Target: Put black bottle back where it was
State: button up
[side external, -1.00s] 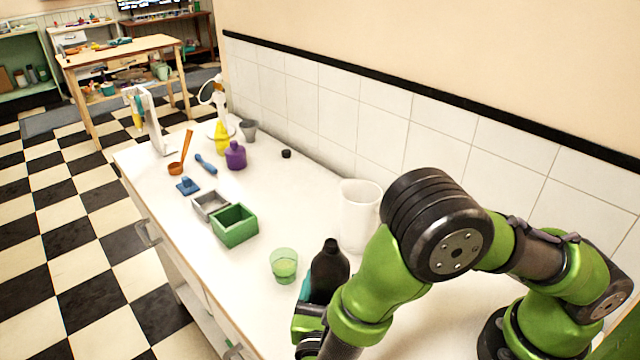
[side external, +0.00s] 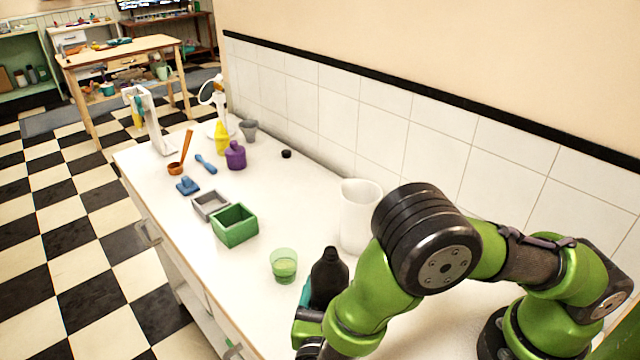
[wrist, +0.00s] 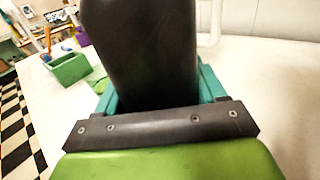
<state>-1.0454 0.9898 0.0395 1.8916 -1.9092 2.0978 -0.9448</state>
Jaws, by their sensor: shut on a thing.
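The black bottle (side external: 328,276) is upright near the front of the white counter in the side view. In the wrist view the bottle (wrist: 142,50) fills the upper middle, its top out of frame. My gripper (wrist: 160,92) is shut on the bottle, with a teal finger on each side of it. In the side view my gripper (side external: 308,298) is mostly hidden behind my arm and the bottle. The bottle's base is hidden, so I cannot tell if it touches the counter.
A green-tinted glass (side external: 284,267) stands just left of the bottle, and a white pitcher (side external: 358,218) stands behind it. A green box (side external: 235,227) and a grey tray (side external: 210,206) lie farther along. A small black cap (side external: 286,154) lies near the wall.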

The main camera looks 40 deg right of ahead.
jog(key=shift+f, duration=0.4)
jog(key=o, duration=1.3)
jog(key=shift+a, duration=0.1)
